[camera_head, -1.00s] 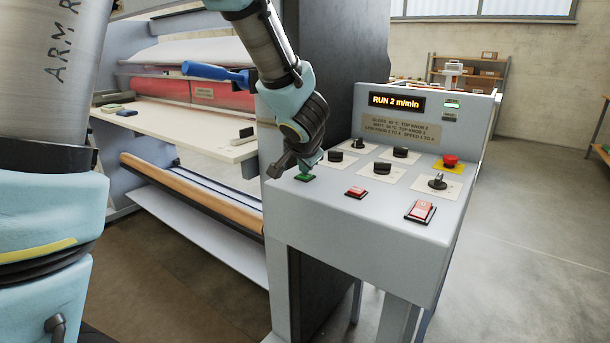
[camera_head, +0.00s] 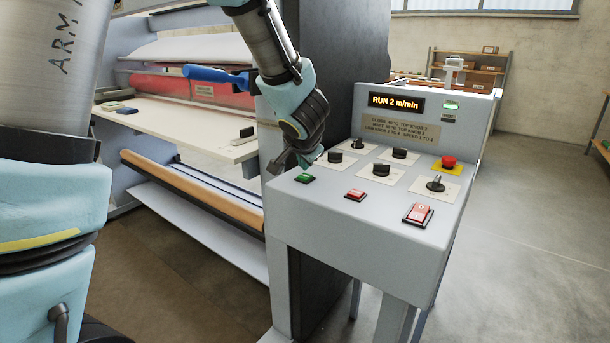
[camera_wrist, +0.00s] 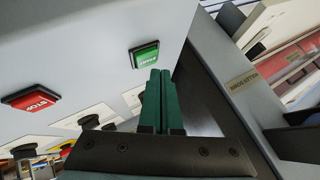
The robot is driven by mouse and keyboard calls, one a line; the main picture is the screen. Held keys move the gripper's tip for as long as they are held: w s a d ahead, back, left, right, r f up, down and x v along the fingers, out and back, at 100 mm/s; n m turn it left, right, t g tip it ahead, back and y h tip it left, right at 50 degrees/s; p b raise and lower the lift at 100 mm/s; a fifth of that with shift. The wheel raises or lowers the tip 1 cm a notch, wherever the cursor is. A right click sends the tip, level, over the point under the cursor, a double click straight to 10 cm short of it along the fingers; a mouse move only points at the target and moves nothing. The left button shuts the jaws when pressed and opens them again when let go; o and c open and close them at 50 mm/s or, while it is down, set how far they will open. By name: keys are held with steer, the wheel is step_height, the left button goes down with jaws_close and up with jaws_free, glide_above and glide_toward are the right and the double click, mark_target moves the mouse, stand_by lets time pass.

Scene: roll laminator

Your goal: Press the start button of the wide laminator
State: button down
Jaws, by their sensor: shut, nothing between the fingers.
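The green start button (camera_head: 304,178) sits at the front left of the grey control panel (camera_head: 340,214). In the wrist view the green button (camera_wrist: 144,55), marked START, lies just beyond my fingertips. My gripper (camera_wrist: 160,76) is shut and empty, its dark green fingers side by side. A small gap seems to separate the tips from the button; exact contact is hard to judge. In the head view my gripper is behind the button and its fingertips are mostly hidden. The display (camera_head: 396,102) reads RUN 2 m/min.
A red stop button (camera_head: 355,194) is to the right of the green one, and a red rocker switch (camera_head: 418,214) sits further right. Several black knobs and a red emergency button (camera_head: 449,161) stand behind. The laminator's feed table (camera_head: 170,130) is at left.

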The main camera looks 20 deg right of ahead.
mark_target(304, 178)
steer(key=shift+r, duration=0.1)
step_height(304, 178, up, 5)
steer(key=p, duration=0.6)
